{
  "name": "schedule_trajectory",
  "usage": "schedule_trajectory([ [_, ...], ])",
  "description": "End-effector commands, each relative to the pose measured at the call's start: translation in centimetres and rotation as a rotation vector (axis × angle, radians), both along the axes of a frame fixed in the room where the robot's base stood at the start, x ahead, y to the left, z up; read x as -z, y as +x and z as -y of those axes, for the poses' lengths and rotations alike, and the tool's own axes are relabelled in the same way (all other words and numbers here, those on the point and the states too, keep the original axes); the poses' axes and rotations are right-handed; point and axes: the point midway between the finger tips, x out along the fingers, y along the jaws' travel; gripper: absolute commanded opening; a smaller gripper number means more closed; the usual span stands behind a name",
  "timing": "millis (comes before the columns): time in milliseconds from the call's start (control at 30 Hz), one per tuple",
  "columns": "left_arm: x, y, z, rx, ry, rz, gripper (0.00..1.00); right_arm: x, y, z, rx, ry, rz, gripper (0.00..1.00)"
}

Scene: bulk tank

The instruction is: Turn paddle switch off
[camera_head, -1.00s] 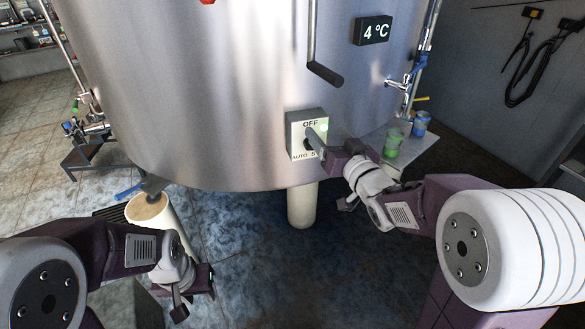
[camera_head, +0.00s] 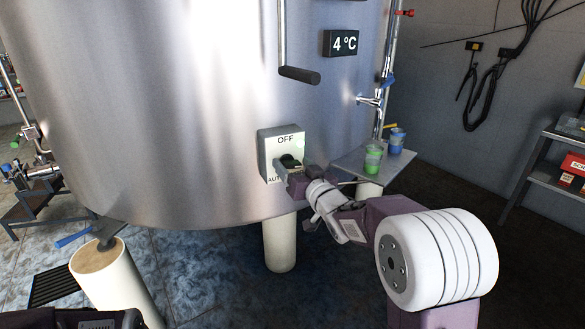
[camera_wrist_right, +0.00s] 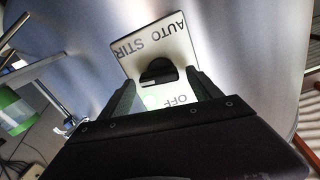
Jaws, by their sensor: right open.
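The switch box (camera_head: 268,150) is a pale square plate on the front of the steel tank, marked OFF at the top and AUTO below. In the right wrist view its plate (camera_wrist_right: 150,40) appears upside down, reading AUTO STIR and OFF. The black paddle (camera_head: 290,161) is at its middle; in the wrist view the paddle (camera_wrist_right: 158,70) lies between my fingertips. I cannot tell which way it is set. My right gripper (camera_head: 287,172) is open at the box, its fingers (camera_wrist_right: 160,82) either side of the paddle; contact is unclear.
The tank (camera_head: 180,110) carries a handle (camera_head: 300,75) and a 4 °C display (camera_head: 341,43) above the switch. A small shelf (camera_head: 400,158) with green and blue cups (camera_head: 373,158) stands right of my gripper. A pale post (camera_head: 110,275) is at lower left.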

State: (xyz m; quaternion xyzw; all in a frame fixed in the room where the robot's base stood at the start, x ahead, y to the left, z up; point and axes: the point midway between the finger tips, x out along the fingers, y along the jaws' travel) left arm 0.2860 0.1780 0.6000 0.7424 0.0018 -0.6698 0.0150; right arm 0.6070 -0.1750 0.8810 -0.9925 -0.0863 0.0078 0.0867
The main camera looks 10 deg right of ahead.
Motion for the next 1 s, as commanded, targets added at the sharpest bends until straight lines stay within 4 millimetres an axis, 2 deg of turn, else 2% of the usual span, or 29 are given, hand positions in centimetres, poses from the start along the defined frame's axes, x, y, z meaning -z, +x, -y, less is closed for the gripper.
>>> schedule_trajectory([
  [100,0.18,0.00,0.00,0.000,0.000,0.000,0.36,0.07,0.83,-0.18,0.000,0.001,-0.001,0.73],
  [333,0.15,0.00,0.00,0.000,0.000,0.000,0.36,-0.03,0.94,-0.20,0.000,0.000,0.000,0.73],
  [367,0.15,0.00,0.00,0.000,0.000,0.000,0.36,-0.02,0.93,-0.19,0.000,0.000,0.000,0.67],
  [567,0.15,0.00,0.00,0.000,0.000,0.000,0.36,-0.02,0.91,-0.19,0.000,0.000,0.000,0.12],
  [833,0.41,0.00,0.00,0.000,0.000,0.000,0.36,0.04,0.91,-0.22,-0.001,-0.029,0.005,0.10],
  [1000,1.01,0.00,0.00,0.000,0.000,0.000,0.36,0.10,0.88,-0.30,-0.001,-0.109,0.020,0.10],
])
